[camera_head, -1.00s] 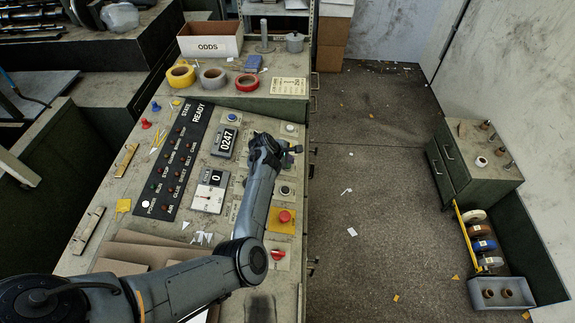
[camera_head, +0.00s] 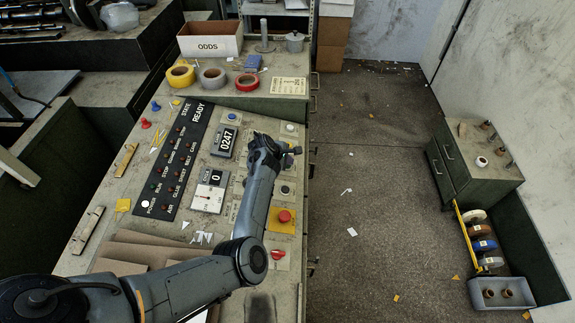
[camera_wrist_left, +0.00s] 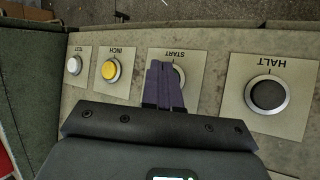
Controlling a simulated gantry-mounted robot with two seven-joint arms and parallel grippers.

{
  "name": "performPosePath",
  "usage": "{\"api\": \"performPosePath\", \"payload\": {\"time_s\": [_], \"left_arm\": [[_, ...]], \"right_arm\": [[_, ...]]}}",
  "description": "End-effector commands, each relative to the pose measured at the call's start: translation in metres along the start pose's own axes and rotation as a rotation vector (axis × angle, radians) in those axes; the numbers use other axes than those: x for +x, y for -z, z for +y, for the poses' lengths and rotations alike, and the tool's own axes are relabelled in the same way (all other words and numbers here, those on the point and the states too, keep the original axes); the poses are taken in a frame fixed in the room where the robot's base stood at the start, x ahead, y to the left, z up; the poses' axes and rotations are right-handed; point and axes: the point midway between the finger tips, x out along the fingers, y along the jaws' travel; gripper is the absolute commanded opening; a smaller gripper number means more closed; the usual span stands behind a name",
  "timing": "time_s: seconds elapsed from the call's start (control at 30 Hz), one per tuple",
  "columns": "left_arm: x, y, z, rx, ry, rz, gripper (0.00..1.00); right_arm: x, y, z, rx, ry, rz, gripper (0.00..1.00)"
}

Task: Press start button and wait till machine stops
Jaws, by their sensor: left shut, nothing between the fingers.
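My left gripper (camera_head: 288,152) reaches over the right side of the control panel (camera_head: 232,165). In the left wrist view its shut, empty fingers (camera_wrist_left: 164,87) lie over the START plate. The START button (camera_wrist_left: 179,77) shows only partly beside and behind them; whether they touch it I cannot tell. The black HALT button (camera_wrist_left: 268,94) is to the right, and the yellow INCH button (camera_wrist_left: 110,70) and white TEST button (camera_wrist_left: 73,65) are to the left. In the head view, the state strip (camera_head: 181,158) reads READY and a counter (camera_head: 226,142) shows 0247. My right gripper is out of view.
A red mushroom button (camera_head: 284,216) on a yellow plate and a red knob (camera_head: 278,254) sit nearer on the panel. Tape rolls (camera_head: 213,76) and an ODDS box (camera_head: 210,42) stand behind. The floor right of the panel is open.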

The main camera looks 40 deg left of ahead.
Motion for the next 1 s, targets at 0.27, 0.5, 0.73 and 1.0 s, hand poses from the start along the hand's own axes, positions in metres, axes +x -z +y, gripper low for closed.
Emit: {"api": "performPosePath", "payload": {"time_s": [0.27, 0.5, 0.73, 1.0], "left_arm": [[-0.0001, 0.0002, 0.0002, 0.0, 0.0, 0.0, 0.0], [0.0014, 0.0012, -0.0009, 0.0, 0.0, 0.0, 0.0], [0.0033, 0.0026, -0.0021, 0.001, -0.001, 0.0, 0.0], [0.0056, 0.0043, -0.0039, 0.001, 0.0, 0.0, 0.0]], "right_arm": [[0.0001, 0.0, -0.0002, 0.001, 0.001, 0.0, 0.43], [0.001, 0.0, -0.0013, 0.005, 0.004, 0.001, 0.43], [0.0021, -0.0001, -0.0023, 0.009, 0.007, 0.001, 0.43], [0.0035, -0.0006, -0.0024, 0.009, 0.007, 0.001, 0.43]]}}
